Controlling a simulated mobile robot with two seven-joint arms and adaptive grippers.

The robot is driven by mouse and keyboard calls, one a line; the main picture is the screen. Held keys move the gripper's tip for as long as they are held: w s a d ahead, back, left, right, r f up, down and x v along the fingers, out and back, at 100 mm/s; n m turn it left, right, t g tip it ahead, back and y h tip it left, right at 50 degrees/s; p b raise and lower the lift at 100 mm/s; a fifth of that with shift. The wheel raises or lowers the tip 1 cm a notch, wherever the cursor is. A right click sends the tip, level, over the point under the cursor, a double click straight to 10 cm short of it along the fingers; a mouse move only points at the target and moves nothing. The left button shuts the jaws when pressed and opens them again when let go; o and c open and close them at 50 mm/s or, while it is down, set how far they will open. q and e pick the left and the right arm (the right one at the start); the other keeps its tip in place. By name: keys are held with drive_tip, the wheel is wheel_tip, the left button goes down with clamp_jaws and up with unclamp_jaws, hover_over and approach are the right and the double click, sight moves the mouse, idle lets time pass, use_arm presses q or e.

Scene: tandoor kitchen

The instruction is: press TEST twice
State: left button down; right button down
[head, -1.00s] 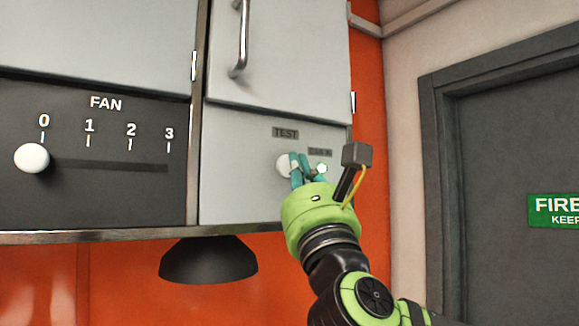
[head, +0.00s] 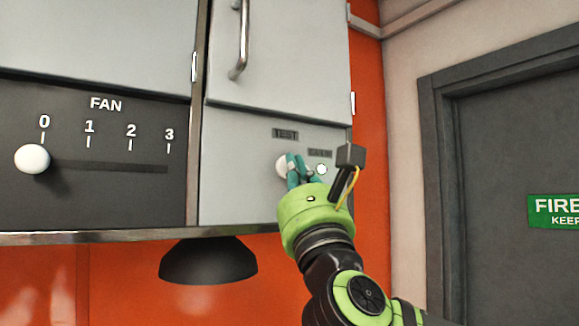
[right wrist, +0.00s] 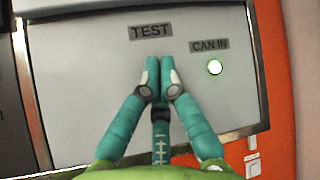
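The TEST button is a round white knob (head: 282,167) on the grey panel, below the TEST label (head: 285,134). The label also shows in the right wrist view (right wrist: 150,31), where the button is hidden behind my fingers. My right gripper (head: 293,162) has its teal fingers closed together, with nothing seen between them. Its tips are at the right edge of the button in the head view and just below the label in the right wrist view (right wrist: 160,62). I cannot tell whether they touch the button. My left gripper is not in view.
Right of TEST is a CAN IN label (right wrist: 209,46) with a small lit light (right wrist: 215,67). A FAN slider with a white knob (head: 32,159) sits at 0 on the left. A cabinet handle (head: 240,40) is above, a dark lamp shade (head: 208,262) below.

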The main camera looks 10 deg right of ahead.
drive_tip(key=shift+w, duration=0.2)
drive_tip(key=shift+s+f, duration=0.1)
drive_tip(key=shift+s, duration=0.05)
idle(0.3)
drive_tip(key=shift+s+d+b, duration=0.2)
drive_tip(key=shift+s+b, duration=0.25)
drive_tip(key=shift+s, duration=0.15)
drive_tip(key=s, duration=0.1)
drive_tip(key=s+d+b, duration=0.1)
drive_tip(key=s, duration=0.2)
drive_tip(key=shift+s+d+b, duration=0.3)
drive_tip(key=shift+s+d, duration=0.1)
